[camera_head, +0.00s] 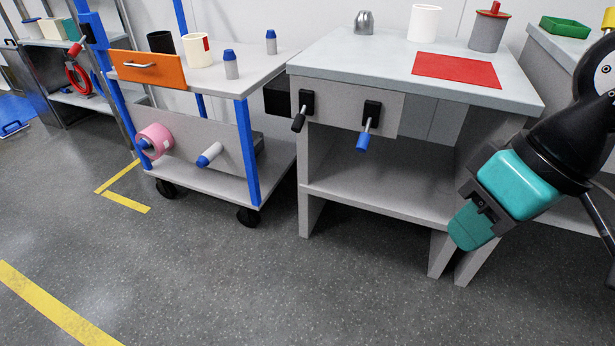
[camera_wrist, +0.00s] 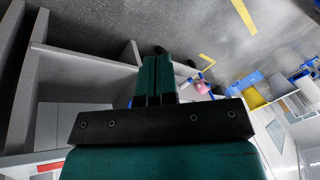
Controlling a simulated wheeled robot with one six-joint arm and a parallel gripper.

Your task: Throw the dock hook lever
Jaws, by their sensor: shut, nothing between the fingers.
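Two levers stick out from the grey front panel (camera_head: 345,104) of the workbench. One has a black handle (camera_head: 298,121), sits on the left and points down. The other has a blue handle (camera_head: 363,142), sits to its right and also points down. I cannot tell from any label which is the dock hook lever. My gripper (camera_head: 470,230), with teal fingers, is low in front of the bench's right side, apart from both levers. In the wrist view its fingers (camera_wrist: 157,80) are together and empty. Neither lever can be made out clearly there.
A red mat (camera_head: 455,70) and red-lidded canister (camera_head: 488,28) are on the benchtop. Floor in front is clear.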

